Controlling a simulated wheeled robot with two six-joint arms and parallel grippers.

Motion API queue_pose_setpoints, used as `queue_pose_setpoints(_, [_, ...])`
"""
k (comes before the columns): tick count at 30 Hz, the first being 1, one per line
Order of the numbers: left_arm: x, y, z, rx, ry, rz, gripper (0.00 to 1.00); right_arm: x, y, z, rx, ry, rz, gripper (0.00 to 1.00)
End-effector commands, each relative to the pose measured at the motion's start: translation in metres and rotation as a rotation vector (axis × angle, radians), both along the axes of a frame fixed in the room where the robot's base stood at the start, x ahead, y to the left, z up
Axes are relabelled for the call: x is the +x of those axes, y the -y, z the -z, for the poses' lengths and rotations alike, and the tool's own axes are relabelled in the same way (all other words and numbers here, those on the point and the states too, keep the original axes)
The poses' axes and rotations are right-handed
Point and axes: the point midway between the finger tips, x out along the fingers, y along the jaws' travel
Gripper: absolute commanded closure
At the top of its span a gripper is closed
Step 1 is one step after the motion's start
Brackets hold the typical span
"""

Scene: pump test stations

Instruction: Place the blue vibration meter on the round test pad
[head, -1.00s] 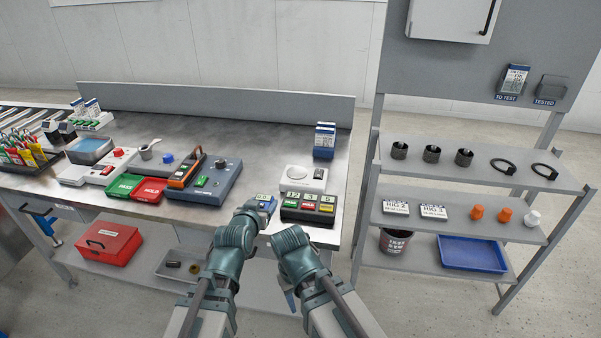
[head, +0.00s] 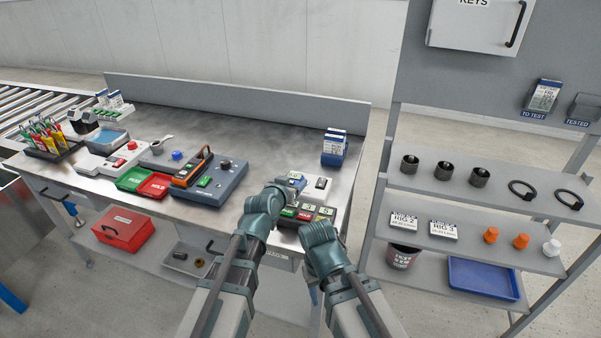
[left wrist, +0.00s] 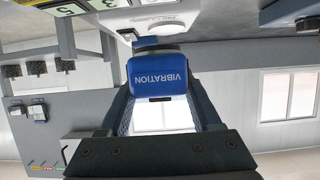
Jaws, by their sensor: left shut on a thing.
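The blue vibration meter (head: 297,177) is held in my left gripper (head: 290,186) over the white test station (head: 328,190) near the bench's right end. In the left wrist view the meter (left wrist: 157,76) sits between the two fingers, its VIBRATION label upside down. The round test pad is hidden behind the meter and gripper in the head view. In the left wrist view part of a pale round shape (left wrist: 158,28), likely the pad, shows just past the meter. I cannot tell whether they touch. My right gripper is mostly hidden below its wrist, off the bench front.
A dark block with numbered tiles (head: 308,211) stands at the front of the station. A blue-and-white box (head: 334,148) stands behind it. A grey-blue device with an orange handle (head: 211,181) stands to the left. The bench between them has some clear room.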

Motion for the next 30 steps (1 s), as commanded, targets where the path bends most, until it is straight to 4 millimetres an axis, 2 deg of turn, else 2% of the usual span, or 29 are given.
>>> queue_pose_setpoints(1, [0.019,0.003,0.002,0.0,0.001,0.0,1.0,0.0,0.0,0.002,0.0,0.0,0.0,0.5])
queue_pose_setpoints(3, [0.037,0.007,0.004,-0.001,0.002,0.0,1.0,0.0,0.0,0.004,0.0,0.0,0.0,0.5])
queue_pose_setpoints(9, [0.086,0.015,0.008,0.0,0.001,-0.001,1.0,0.0,0.0,0.009,0.0,0.0,0.0,0.5])
queue_pose_setpoints(12, [0.101,0.018,0.01,0.0,0.001,-0.001,1.0,0.0,0.0,0.01,0.0,0.0,0.0,0.5])
queue_pose_setpoints(20, [0.107,0.019,0.01,0.0,0.002,-0.001,1.0,0.0,0.0,0.01,0.0,0.0,0.0,0.5])
queue_pose_setpoints(24, [0.122,0.022,0.012,0.0,0.002,-0.001,1.0,0.0,0.0,0.012,0.0,0.0,0.0,0.5])
queue_pose_setpoints(30, [0.117,0.021,0.043,0.0,0.001,0.0,1.0,0.0,0.0,0.043,0.0,0.0,0.0,0.5])
